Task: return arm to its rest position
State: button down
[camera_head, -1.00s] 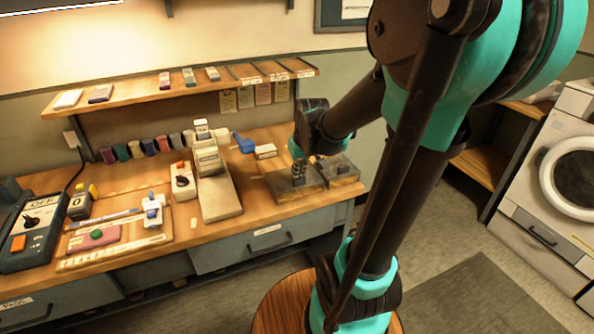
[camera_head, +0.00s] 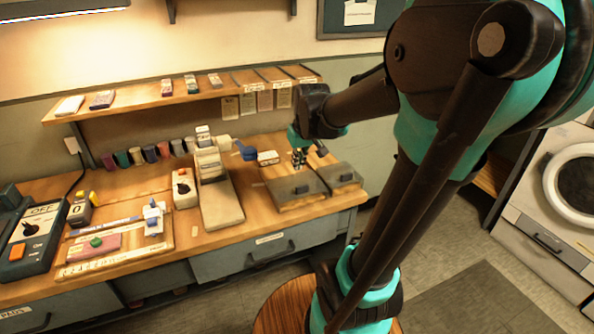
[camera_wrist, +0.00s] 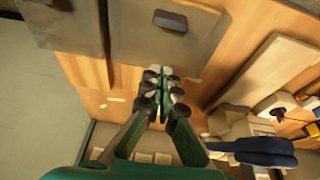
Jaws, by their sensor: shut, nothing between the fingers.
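My gripper (camera_head: 299,158) is above the right part of the wooden workbench (camera_head: 140,191), close to two grey blocks with dark knobs. In the wrist view my gripper (camera_wrist: 163,78) has its fingers together with nothing between them. My teal and black arm fills the right side of the head view and hides part of the room behind it.
The larger grey block (camera_head: 292,189) and the smaller one (camera_head: 338,178) lie just below my gripper. A blue-handled tool (camera_head: 245,150) is to its left. A shelf (camera_head: 135,98) runs along the wall above the bench. A white washer (camera_head: 558,190) stands at right.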

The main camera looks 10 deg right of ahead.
jog(key=v, duration=0.5)
jog(key=s+d+f+m, duration=0.1)
jog(key=s+f+m, duration=0.1)
jog(key=s+f, duration=1.1)
notch_tip(320, 180, down, 3)
jog(key=shift+f+h, duration=0.1)
jog(key=shift+h, duration=0.2)
